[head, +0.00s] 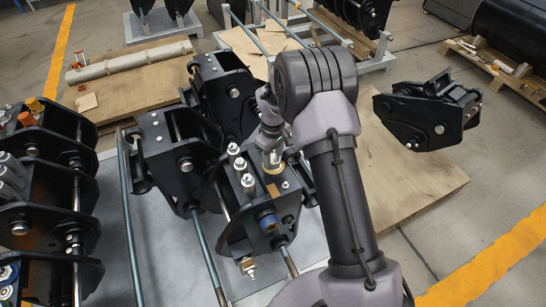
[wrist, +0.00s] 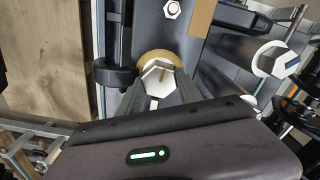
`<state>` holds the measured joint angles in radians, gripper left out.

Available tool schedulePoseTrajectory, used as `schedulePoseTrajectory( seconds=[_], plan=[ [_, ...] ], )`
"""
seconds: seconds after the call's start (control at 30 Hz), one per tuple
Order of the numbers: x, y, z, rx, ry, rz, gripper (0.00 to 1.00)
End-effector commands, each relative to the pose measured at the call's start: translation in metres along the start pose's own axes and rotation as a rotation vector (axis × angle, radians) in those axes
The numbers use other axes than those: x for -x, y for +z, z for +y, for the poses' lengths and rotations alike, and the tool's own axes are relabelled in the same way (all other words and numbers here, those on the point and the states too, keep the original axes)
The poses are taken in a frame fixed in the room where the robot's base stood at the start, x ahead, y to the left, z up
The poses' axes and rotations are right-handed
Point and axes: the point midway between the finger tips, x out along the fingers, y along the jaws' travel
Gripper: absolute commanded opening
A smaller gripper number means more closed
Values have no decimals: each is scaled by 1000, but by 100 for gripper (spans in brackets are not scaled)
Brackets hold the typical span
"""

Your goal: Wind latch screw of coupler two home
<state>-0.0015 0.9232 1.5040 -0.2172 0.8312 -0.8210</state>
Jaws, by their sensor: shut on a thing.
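The black coupler (head: 237,238) under my arm stands on the grey bench with its top facing up. A silver hex-headed screw (wrist: 158,76) with a brass-coloured collar (wrist: 150,57) around its base sits in it. The collar also shows in the head view (head: 273,168). My gripper (wrist: 160,90) is shut on the screw head, one finger on each side. In the head view my gripper (head: 270,155) is partly hidden by my own wrist and arm. How deep the screw sits cannot be told. No label shows which coupler is number two.
Several silver bolts (head: 239,164) stand up just left of my gripper. Another hex-ended post (wrist: 275,60) is close on the right in the wrist view. More black couplers (head: 183,160) crowd the left. A separate coupler (head: 428,112) lies on the right. A plywood sheet (head: 415,185) is on the floor.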

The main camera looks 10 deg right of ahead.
Motion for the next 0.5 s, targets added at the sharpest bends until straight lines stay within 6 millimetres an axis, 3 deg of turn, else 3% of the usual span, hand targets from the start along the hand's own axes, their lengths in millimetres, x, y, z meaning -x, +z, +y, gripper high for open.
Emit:
schedulePoseTrajectory(
  seconds=[0.27, 0.5],
  plan=[
    [0, 0, 0, -34, 0, 0, 2],
    [0, 0, 0, -178, 0, 0, 2]
  ],
)
